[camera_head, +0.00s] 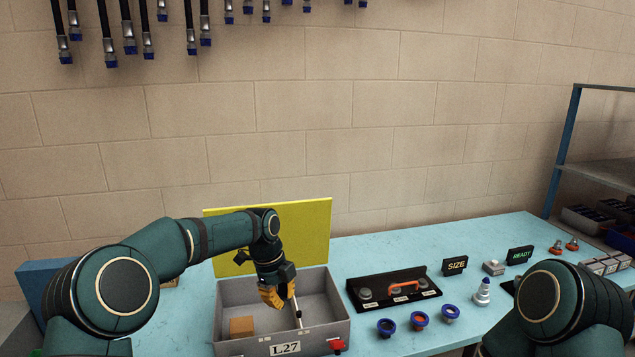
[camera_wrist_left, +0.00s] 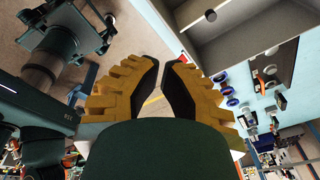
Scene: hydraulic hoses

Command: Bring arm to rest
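My left arm (camera_head: 195,243) comes in from the left and bends down over the grey box (camera_head: 228,292) labelled L.27. My left gripper (camera_head: 279,296) points down at the box's open top, and its yellow fingers also show in the wrist view (camera_wrist_left: 167,66). A gap shows between the fingertips, with nothing visibly held. A thin pale rod (camera_head: 298,313) shows beside the fingers; I cannot tell whether it touches them. My right arm (camera_head: 565,305) is bent at the lower right; its gripper is out of view.
A brown block (camera_head: 241,327) is in the box, with a yellow panel (camera_head: 308,220) behind. To the right are a black tray (camera_head: 418,297), blue-rimmed rings (camera_head: 418,321), a grey-white cone (camera_head: 482,292) and SIZE (camera_head: 455,265) and READY (camera_head: 520,255) signs. Hoses hang on the wall above.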

